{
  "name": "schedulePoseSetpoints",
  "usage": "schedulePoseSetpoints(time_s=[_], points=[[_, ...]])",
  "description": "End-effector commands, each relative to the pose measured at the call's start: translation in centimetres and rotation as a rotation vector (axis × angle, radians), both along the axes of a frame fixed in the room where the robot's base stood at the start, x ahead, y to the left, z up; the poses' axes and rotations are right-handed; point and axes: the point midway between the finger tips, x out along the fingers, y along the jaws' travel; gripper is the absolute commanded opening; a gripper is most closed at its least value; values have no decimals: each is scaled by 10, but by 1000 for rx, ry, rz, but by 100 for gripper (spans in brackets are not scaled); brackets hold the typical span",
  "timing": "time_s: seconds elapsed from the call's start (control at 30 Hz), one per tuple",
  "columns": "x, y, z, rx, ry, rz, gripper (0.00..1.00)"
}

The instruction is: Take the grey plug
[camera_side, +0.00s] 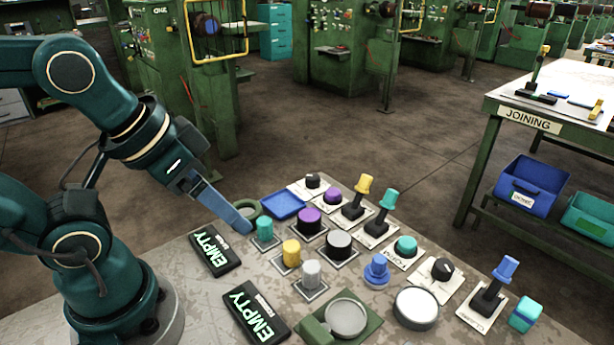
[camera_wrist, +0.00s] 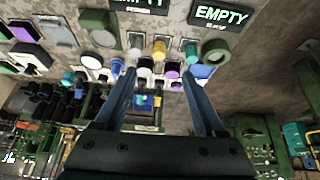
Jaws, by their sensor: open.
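The grey plug (camera_side: 312,273) is a small light-grey cylinder standing upright on a square plate on the worktable, at the front of a short row with a yellow plug (camera_side: 291,252) and a teal plug (camera_side: 264,229). In the wrist view the grey plug (camera_wrist: 136,41) shows beyond and above the left finger's tip. My gripper (camera_side: 240,226) is open and empty, up and left of the teal plug in the side view. In the wrist view my gripper (camera_wrist: 160,74) shows its two blue fingers spread, with nothing between them.
Purple sleeve (camera_side: 310,218) and dark-grey sleeve (camera_side: 338,243) stand behind the plugs. Two black EMPTY displays (camera_side: 215,250) (camera_side: 257,312) lie left. A green fixture with a round grey top (camera_side: 346,318) is in front. Levers and knobs crowd the right; a blue tray (camera_side: 283,205) lies behind.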

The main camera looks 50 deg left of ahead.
Motion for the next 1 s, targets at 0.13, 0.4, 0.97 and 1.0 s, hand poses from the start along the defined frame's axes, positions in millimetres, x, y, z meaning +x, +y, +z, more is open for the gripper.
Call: schedulePoseSetpoints(time_s=[0.13, 0.4, 0.97, 1.0], points=[[14, -1, 14, -64, -18, 113, 72], [53, -12, 16, -155, 96, 275, 72], [108, -52, -73, -120, 439, 403, 72], [107, -53, -77, -114, 454, 400, 72]])
